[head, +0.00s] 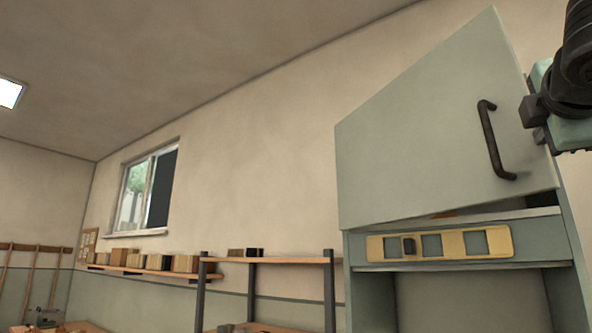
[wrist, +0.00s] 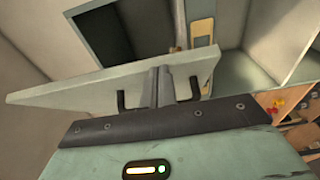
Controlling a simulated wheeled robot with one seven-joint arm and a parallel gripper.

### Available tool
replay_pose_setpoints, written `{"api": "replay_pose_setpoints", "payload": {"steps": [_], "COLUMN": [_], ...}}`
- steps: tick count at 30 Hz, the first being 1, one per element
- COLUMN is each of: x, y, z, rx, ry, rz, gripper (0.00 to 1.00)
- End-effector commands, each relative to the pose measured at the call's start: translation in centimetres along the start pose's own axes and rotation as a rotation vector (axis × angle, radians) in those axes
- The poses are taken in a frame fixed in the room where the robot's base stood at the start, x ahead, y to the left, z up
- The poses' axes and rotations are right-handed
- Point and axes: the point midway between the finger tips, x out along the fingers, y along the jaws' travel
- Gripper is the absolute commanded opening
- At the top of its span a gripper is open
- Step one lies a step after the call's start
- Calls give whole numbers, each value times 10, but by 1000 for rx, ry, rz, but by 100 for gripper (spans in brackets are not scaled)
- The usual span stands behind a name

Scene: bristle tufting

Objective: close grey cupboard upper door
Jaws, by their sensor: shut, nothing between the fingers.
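The grey cupboard (head: 565,240) stands at the right of the head view. Its upper door (head: 420,150) is a pale grey-green panel and stands open, angled out from the cupboard front. A black bar handle (head: 490,140) is on the door's outer face. My gripper (head: 535,120) is at the right edge of the head view, just right of the handle. In the wrist view the shut, empty fingers (wrist: 158,88) lie in front of the door (wrist: 75,88), between the two ends of the handle (wrist: 121,100). I cannot tell whether they touch it.
A yellowish slotted frame (head: 440,243) spans the cupboard below the door. A wall shelf with several wooden blocks (head: 150,262) and a dark-posted rack (head: 330,290) stand to the left. A window (head: 150,190) is in the wall. The space left of the door looks clear.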

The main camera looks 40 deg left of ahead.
Motion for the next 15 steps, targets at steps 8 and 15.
{"api": "replay_pose_setpoints", "payload": {"steps": [8,15], "x": [101,162], "y": [6,5], "z": [67,95], "rx": [-2,-1], "ry": [-16,-14], "rz": [-4,-3], "gripper": [0,0]}}
